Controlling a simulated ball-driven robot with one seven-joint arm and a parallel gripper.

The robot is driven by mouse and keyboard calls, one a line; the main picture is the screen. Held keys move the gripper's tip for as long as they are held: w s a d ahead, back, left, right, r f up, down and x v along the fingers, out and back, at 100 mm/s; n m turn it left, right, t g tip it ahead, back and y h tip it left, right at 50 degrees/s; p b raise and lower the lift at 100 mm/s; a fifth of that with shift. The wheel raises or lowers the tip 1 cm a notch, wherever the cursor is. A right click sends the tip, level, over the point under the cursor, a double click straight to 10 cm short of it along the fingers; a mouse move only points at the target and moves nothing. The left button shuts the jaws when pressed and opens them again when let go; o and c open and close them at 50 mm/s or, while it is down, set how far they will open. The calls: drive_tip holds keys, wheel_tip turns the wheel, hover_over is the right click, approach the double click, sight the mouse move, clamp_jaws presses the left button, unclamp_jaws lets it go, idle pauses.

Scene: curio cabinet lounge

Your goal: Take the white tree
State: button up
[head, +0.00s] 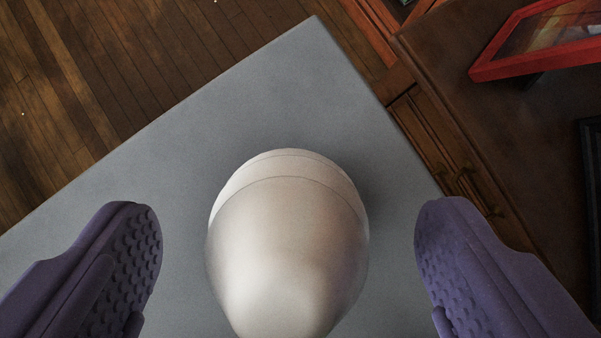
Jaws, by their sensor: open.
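A smooth, rounded white object (285,245), likely the white tree seen from close above, stands on a grey tabletop (200,150). It has a faint seam near its far end, and its near end is cut off by the bottom edge of the view. My gripper (288,235) is open. Its two purple, dimpled fingers are on the left and right of the white object, with a clear gap on each side. Neither finger appears to touch it.
A dark wooden cabinet (470,130) with drawers stands against the table's right side. A red picture frame (540,40) stands on it, and a dark-edged item (590,180) is at the right edge. Wooden floor (90,80) shows at upper left. The grey tabletop around the object is clear.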

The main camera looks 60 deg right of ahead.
drive_tip(key=shift+x, duration=0.9)
drive_tip(key=shift+r, duration=0.1)
drive_tip(key=shift+c, duration=0.7)
drive_tip(key=c, duration=1.1)
wheel_tip(320, 180, up, 10)
drive_tip(key=p, duration=0.5)
drive_tip(key=o, duration=0.4)
drive_tip(key=shift+c, duration=0.2)
clamp_jaws()
